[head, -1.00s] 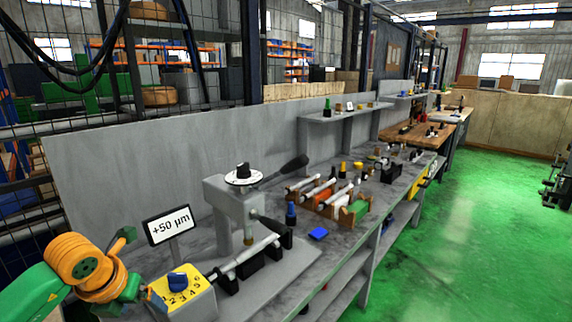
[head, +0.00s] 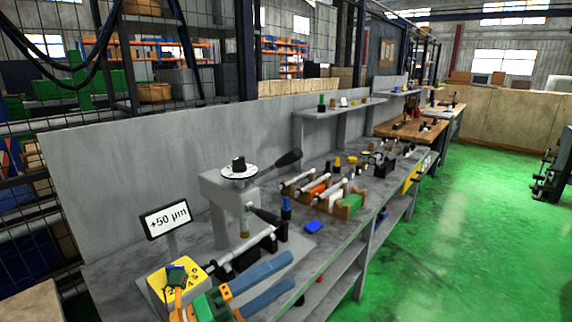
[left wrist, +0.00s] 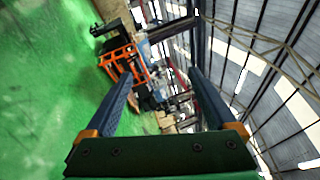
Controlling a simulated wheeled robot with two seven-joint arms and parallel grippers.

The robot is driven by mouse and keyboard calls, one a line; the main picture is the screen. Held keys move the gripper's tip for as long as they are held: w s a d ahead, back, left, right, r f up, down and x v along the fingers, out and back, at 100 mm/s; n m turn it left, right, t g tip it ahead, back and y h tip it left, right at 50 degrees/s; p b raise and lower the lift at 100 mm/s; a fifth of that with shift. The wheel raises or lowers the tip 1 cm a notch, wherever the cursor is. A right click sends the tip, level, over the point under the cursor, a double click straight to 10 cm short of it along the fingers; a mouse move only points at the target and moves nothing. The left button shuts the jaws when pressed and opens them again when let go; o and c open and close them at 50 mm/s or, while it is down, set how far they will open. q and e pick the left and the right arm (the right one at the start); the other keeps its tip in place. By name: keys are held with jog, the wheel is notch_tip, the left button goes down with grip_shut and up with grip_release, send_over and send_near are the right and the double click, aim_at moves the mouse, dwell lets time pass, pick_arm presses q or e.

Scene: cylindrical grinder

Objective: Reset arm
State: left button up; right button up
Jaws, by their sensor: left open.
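My left gripper (head: 291,270) is at the bottom of the head view, its blue fingers pointing right and spread apart, with nothing between them. It appears in front of the bench's near end, just right of the yellow dial box (head: 158,285), which it partly covers. In the left wrist view, the two blue fingers (left wrist: 160,73) stand wide apart, with only distant floor, racks and roof behind them. My right gripper is in neither view.
The grinder (head: 232,205) with its dial and black lever stands on the grey bench (head: 330,246). A "+50 µm" sign (head: 167,219) stands beside it.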

pick_arm(q)
jog(key=w+a+f+n+t+y, duration=0.2)
jog(key=a+n+t+y, duration=0.4)
jog(key=n, duration=0.5)
jog(key=w+a+f+n+t+y, duration=0.2)
jog(key=a+f+n+t+y, duration=0.15)
jog(key=a+n+y, duration=0.45)
jog(key=s+a+f+n+g+y, duration=0.2)
jog(key=s+f+n+g+y, duration=0.1)
jog(key=f+n, duration=0.25)
jog(key=s+a+f+n+g+y, duration=0.2)
jog(key=s+f+n+g, duration=0.15)
jog(key=f, duration=0.35)
jog(key=s+d+f+n+g+h, duration=0.25)
jog(key=s+f+g, duration=0.85)
jog(key=s, duration=0.7)
jog(key=s+a+x, duration=0.1)
jog(key=s+x, duration=0.1)
jog(key=x, duration=0.7)
jog(key=s+a+f+x, duration=0.1)
jog(key=x, duration=0.7)
jog(key=s+a+f+g+y, duration=0.1)
jog(key=s+f, duration=0.9)
jog(key=s, duration=0.3)
jog(key=shift+s+a+f, duration=0.25)
jog(key=shift+f, duration=0.1)
